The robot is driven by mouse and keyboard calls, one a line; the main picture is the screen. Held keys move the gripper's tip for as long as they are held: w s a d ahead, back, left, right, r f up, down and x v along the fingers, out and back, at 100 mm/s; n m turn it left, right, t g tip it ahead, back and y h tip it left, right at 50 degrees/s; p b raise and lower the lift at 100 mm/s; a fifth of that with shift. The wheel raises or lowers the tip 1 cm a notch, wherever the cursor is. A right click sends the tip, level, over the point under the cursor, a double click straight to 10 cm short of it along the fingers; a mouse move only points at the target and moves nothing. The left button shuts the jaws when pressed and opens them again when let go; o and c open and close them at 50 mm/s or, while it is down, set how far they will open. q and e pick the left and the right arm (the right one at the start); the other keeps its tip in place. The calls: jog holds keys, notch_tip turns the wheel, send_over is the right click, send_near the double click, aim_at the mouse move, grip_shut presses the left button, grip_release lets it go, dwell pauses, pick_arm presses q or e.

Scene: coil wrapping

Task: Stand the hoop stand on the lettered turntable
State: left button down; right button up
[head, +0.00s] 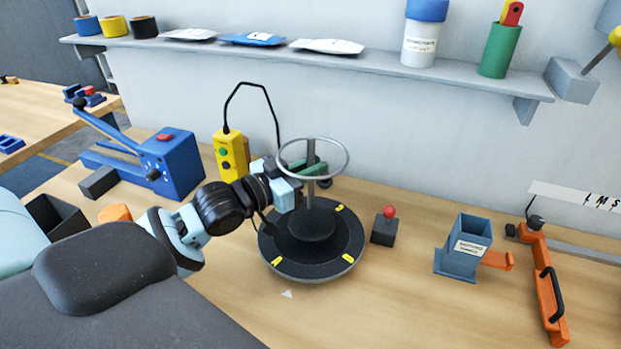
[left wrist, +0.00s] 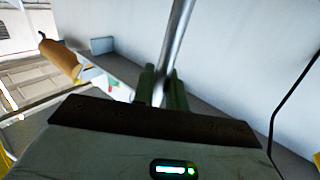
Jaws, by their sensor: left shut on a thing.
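The hoop stand (head: 343,150) is a grey ring on a thin upright post with a round dark base. Its base appears over the middle of the black turntable (head: 343,255), which has yellow marks around its rim. I cannot tell whether the base rests on the disc or hovers just above it. My left gripper (head: 308,168) is shut on the post, just below the ring. In the left wrist view the metal post (left wrist: 179,40) rises between the green fingers (left wrist: 162,88). My right gripper is not in view.
A yellow button box (head: 231,155) stands behind the turntable. A red-knobbed block (head: 384,228) sits close on its right, then a grey-blue holder (head: 463,245) and an orange lever tool (head: 545,285). A blue machine (head: 172,163) stands left. The bench front right of the turntable is clear.

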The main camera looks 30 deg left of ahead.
aim_at(308, 209)
pick_arm(q)
jog(key=shift+w+a, duration=0.3)
jog(key=shift+f, duration=1.9)
jog(key=c, duration=1.4)
grip_release()
jog(key=shift+r, duration=0.2)
jog(key=shift+s+a+f, duration=0.1)
jog(key=shift+s+f, duration=0.05)
jog(key=shift+s, duration=0.25)
jog(key=v, duration=1.1)
